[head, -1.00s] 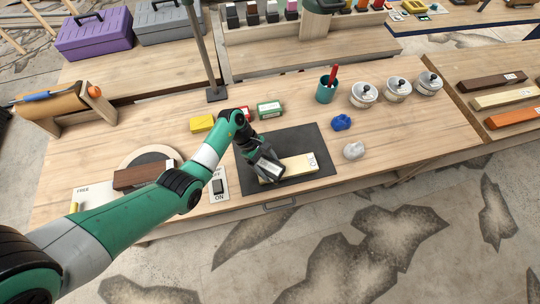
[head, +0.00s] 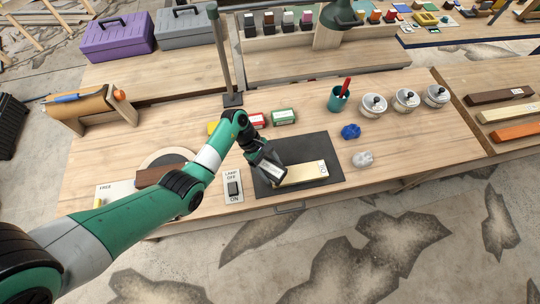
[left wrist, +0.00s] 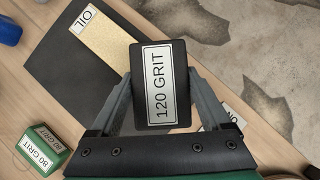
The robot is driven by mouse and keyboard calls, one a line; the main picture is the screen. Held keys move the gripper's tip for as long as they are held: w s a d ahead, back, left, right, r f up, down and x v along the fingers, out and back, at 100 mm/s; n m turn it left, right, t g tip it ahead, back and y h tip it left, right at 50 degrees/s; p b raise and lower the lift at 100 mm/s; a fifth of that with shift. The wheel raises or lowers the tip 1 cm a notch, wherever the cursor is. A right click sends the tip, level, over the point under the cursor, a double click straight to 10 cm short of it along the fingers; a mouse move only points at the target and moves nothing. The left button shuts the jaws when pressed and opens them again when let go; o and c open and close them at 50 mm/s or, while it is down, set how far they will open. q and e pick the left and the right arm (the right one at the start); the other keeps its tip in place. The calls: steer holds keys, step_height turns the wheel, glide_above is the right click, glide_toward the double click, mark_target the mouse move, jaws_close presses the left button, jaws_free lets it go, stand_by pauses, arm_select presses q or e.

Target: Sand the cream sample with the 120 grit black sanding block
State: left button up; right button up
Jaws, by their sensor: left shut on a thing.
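The cream sample (head: 303,173), a long flat piece labelled OIL, lies on the dark mat (head: 322,146). It also shows in the left wrist view (left wrist: 108,42), speckled golden on top, its near end hidden behind the block. My left gripper (head: 272,170) is shut on the black sanding block, which faces the left wrist camera with its label 120 GRIT (left wrist: 160,87). The block is at the sample's left end in the head view. I cannot tell whether they touch. My right gripper is not in view.
A green 80 GRIT block (left wrist: 40,150), red block (head: 258,120) and partly hidden yellow block (head: 212,128) sit behind the mat. Blue (head: 350,131) and white (head: 362,159) lumps lie right of it. A lamp switch (head: 233,187) is left; a post (head: 224,60) stands behind.

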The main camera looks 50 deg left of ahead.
arm_select(q)
steer(key=shift+r+p, duration=0.9)
steer(key=shift+r, duration=0.4)
